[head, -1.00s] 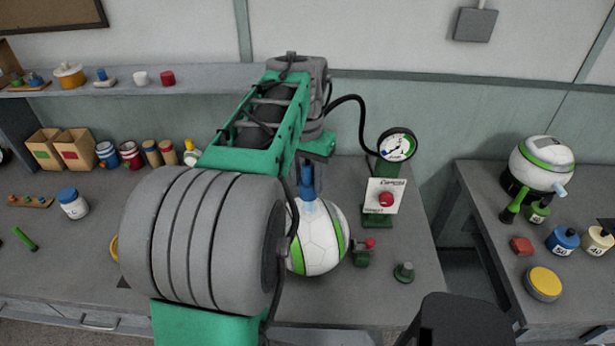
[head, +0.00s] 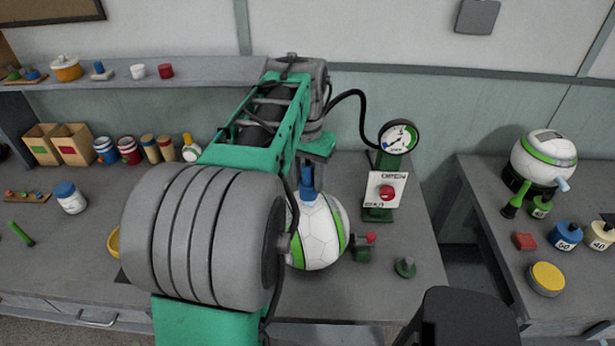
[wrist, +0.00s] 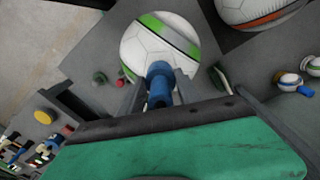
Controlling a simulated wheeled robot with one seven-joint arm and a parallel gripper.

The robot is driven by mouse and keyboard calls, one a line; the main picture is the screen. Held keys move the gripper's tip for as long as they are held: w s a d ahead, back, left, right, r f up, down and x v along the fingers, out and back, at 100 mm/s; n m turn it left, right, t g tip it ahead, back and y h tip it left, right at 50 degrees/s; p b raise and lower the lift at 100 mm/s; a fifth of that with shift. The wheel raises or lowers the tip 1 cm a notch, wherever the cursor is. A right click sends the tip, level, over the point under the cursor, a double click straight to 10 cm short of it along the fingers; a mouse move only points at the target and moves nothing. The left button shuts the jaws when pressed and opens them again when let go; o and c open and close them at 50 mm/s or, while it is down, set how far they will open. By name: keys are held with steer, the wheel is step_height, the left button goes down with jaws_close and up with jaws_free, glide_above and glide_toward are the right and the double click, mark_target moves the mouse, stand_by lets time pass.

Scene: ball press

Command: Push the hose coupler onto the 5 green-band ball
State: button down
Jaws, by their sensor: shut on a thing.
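The green-band ball (head: 318,238), white with green stripes, sits on the bench, partly hidden by my arm in the head view. It also shows at the top of the wrist view (wrist: 150,48). The blue hose coupler (head: 307,180) stands upright at the top of the ball; in the wrist view the coupler (wrist: 158,85) covers that part of the ball. My gripper (wrist: 160,92) is shut on the coupler, one finger on each side. The coupler's lower end meets the ball in the picture; how far it sits on is hidden.
A gauge (head: 398,137) with a red-button panel (head: 386,193) stands behind right of the ball. A small green fitting with a red knob (head: 368,240) is close beside it. An orange-band ball (wrist: 250,10) shows in the wrist view. A second bench (head: 490,215) lies right, across a gap.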

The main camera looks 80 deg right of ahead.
mark_target(307, 165)
steer(key=shift+f+b, duration=0.35)
steer(key=shift+f, duration=0.25)
steer(key=c, duration=0.8)
jaws_free()
steer(key=shift+o, duration=0.2)
steer(key=shift+r, duration=0.1)
step_height(307, 165, up, 8)
steer(key=shift+f, duration=0.2)
